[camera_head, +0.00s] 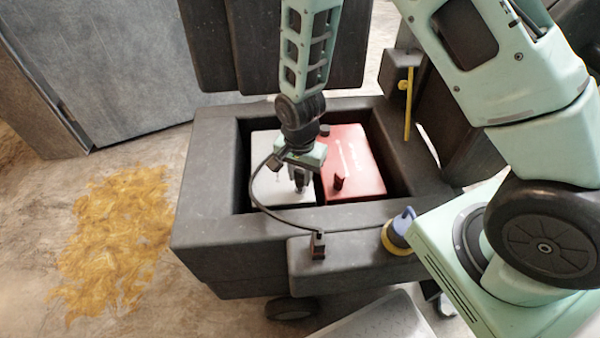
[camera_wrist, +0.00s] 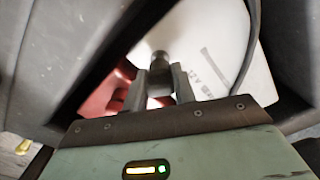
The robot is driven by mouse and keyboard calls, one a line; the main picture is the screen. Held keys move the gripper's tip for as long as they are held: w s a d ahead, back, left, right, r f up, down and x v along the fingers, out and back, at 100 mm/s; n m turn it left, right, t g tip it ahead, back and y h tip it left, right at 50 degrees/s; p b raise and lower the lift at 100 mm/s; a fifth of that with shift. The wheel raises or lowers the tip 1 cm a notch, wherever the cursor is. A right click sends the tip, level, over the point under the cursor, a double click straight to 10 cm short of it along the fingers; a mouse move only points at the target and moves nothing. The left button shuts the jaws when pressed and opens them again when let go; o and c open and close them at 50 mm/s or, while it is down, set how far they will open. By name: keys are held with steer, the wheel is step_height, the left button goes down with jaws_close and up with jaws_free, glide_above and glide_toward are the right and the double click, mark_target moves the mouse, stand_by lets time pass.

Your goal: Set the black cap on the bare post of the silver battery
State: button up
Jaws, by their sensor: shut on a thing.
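The silver battery (camera_head: 268,188) sits in the left half of a dark open box, and its pale top fills the upper middle of the wrist view (camera_wrist: 215,62). My gripper (camera_head: 300,186) points down over the right part of its top. In the wrist view my gripper (camera_wrist: 160,74) is shut on a small dark cylinder, which looks like the black cap (camera_wrist: 159,60), between the fingertips. The bare post is hidden or cannot be told apart, so I cannot tell whether the cap touches it.
A red battery (camera_head: 355,158) with dark caps stands right beside the silver one. The dark box rim (camera_head: 212,185) surrounds both closely. A black cable (camera_head: 262,208) loops over the front rim to a clamp (camera_head: 318,246). A blue and yellow round object (camera_head: 398,232) stands at the front right.

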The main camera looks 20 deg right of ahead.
steer(key=shift+f+b, duration=0.7)
steer(key=shift+f, duration=0.7)
steer(key=o, duration=1)
steer(key=shift+r, duration=0.1)
step_height(320, 180, up, 17)
steer(key=p, duration=0.2)
steer(key=shift+r+p, duration=0.15)
steer(key=shift+p, duration=0.25)
step_height(320, 180, up, 8)
steer(key=n+p, duration=0.4)
glide_above(300, 171)
steer(key=s+a, duration=0.4)
steer(key=s+r+n+p, duration=0.2)
steer(key=s+r+n, duration=0.2)
steer(key=s, duration=0.1)
steer(key=s+a+r+n+p, duration=0.1)
steer(key=s+r+n+p, duration=0.1)
steer(key=s+r+n, duration=0.2)
steer(key=s+a+r+n+p, duration=0.1)
steer(key=s+r+n+p, duration=0.2)
steer(key=s+r+n, duration=0.2)
steer(key=shift+s+r+y, duration=0.3)
steer(key=shift+s+r, duration=0.3)
steer(key=shift+s, duration=0.35)
